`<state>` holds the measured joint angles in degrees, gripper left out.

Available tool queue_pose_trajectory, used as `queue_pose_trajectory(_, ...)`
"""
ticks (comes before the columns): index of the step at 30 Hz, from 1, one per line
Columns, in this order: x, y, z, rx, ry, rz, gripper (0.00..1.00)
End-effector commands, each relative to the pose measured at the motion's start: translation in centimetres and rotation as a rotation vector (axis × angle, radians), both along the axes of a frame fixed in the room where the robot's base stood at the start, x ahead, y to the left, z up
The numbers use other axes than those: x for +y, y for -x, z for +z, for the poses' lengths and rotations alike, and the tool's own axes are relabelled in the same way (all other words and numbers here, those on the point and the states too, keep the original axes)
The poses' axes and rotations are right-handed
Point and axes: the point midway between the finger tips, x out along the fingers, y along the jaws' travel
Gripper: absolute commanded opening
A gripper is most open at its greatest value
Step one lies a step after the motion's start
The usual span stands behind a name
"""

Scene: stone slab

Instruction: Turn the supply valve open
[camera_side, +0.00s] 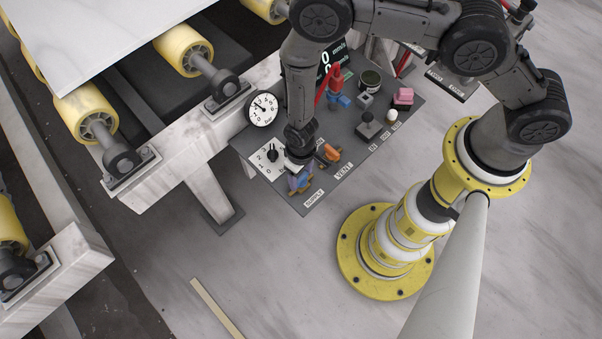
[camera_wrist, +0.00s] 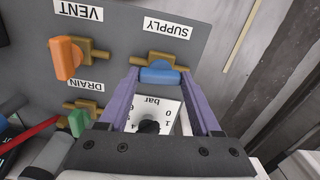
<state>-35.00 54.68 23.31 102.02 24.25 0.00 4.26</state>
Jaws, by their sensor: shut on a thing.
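The supply valve has a blue handle (camera_wrist: 160,76) on a brass pipe body (camera_wrist: 163,57), beside the SUPPLY label (camera_wrist: 168,29). In the side view the blue handle (camera_side: 299,183) shows at the panel's near corner, partly hidden under my gripper. My gripper (camera_wrist: 160,82) points down at the valve, its two purple fingers shut on the blue handle, one at each end of it in the wrist view.
The orange vent handle (camera_wrist: 65,58) is close beside; the green drain handle (camera_wrist: 78,122) lies farther off. A white knob plate marked bar (camera_wrist: 150,118) sits by the supply valve. A round gauge (camera_side: 263,109), red lever (camera_side: 322,89) and conveyor rollers (camera_side: 184,50) stand near.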

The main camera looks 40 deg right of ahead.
Motion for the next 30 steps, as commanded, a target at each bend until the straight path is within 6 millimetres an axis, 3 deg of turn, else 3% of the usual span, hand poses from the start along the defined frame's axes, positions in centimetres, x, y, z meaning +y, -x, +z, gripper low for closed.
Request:
queue_pose_trajectory(9, 0.06, -0.04, 0.13, 0.000, -0.001, -0.110, 0.09)
queue_pose_trajectory(25, 0.06, -0.06, 0.14, -0.001, -0.002, -0.132, 0.09)
queue_pose_trajectory(26, 0.06, -0.06, 0.14, -0.001, -0.001, -0.132, 0.70)
queue_pose_trajectory(30, 0.04, -0.05, 0.09, 0.000, -0.001, -0.131, 0.95)
